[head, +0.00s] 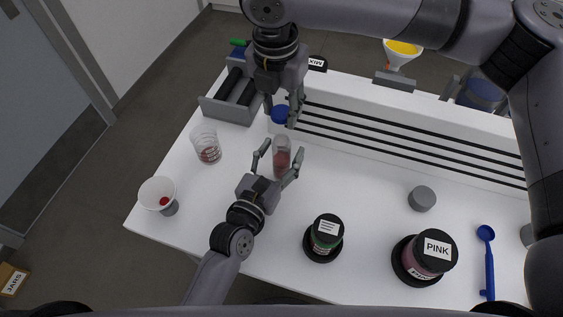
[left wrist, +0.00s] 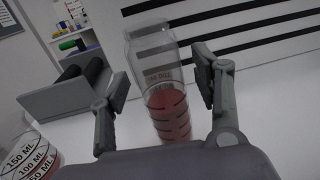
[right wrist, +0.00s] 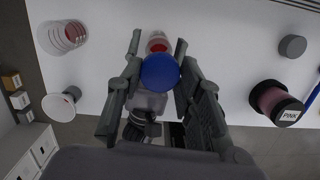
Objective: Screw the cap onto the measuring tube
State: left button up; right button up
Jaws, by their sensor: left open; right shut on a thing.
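The measuring tube (head: 281,160) is clear with red contents and stands upright on the white table. In the left wrist view the tube (left wrist: 165,95) is open at the top, with black marks. My left gripper (head: 276,162) is open, with one finger on each side of the tube, apart from it in the left wrist view (left wrist: 160,85). The blue cap (head: 279,114) is between the fingers of my right gripper (head: 282,108), above and behind the tube. In the right wrist view the cap (right wrist: 160,72) covers part of the tube below.
A clear measuring cup (head: 206,146) and a white funnel (head: 158,193) stand at left. A green jar (head: 325,236), a pink jar (head: 427,258), a grey lid (head: 422,198) and a blue spoon (head: 488,262) lie right. A grey rack (head: 228,108) stands behind left.

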pick_arm(q)
jog(key=shift+c, duration=0.3)
grip_shut()
dwell(0.6)
